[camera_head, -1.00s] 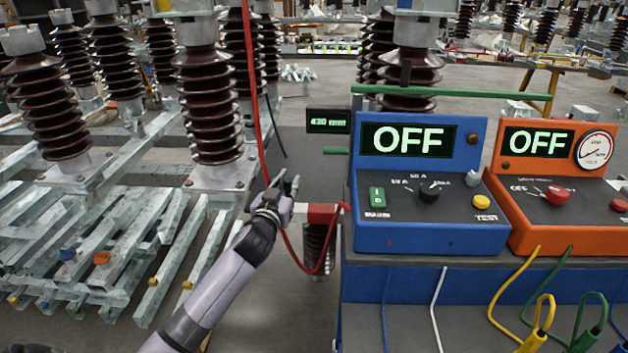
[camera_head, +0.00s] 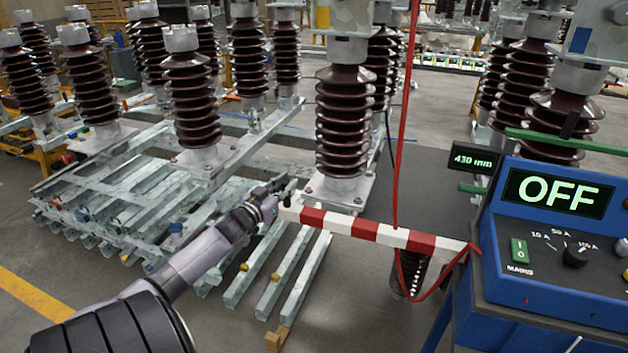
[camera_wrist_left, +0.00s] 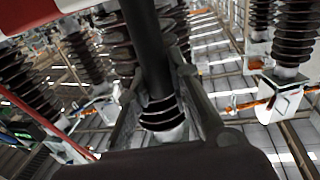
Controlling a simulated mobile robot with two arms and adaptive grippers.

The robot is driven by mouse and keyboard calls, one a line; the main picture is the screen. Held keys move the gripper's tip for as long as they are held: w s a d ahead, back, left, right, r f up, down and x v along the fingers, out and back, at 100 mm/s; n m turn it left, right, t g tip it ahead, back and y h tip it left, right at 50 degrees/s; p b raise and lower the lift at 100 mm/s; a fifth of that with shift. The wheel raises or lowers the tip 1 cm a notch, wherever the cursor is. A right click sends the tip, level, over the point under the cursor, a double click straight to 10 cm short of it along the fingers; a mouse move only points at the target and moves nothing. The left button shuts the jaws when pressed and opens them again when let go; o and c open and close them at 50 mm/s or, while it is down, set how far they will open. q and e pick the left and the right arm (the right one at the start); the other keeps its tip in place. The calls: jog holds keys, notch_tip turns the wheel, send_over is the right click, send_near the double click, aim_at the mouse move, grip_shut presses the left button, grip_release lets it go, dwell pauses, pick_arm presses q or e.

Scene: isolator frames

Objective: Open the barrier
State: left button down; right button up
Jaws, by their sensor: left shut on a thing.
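The barrier (camera_head: 385,234) is a red and white striped bar. It spans the gap between the insulator frame on the left and the blue test unit on the right, nearly level and slightly lower at its right end. My left gripper (camera_head: 281,192) is at the bar's left end, shut on a dark upright handle. In the left wrist view this dark handle (camera_wrist_left: 148,45) runs between the two fingers, and part of the striped barrier (camera_wrist_left: 28,12) shows at the upper left. My right gripper is not in view.
The blue test unit (camera_head: 558,244) reads OFF. A small display (camera_head: 472,159) reads 430 mm. A red cable (camera_head: 402,120) hangs across the barrier. Brown insulators (camera_head: 345,130) stand on steel frames at left. Open floor (camera_head: 335,320) lies in front of the barrier.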

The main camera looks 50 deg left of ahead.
pick_arm(q)
jog(key=s+a, duration=0.4)
jog(key=a, duration=0.4)
jog(key=shift+a, duration=0.25)
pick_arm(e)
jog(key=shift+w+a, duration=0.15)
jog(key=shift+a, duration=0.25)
pick_arm(q)
jog(key=c, duration=1.9)
grip_release()
jog(key=o, duration=0.4)
jog(key=shift+o, duration=0.3)
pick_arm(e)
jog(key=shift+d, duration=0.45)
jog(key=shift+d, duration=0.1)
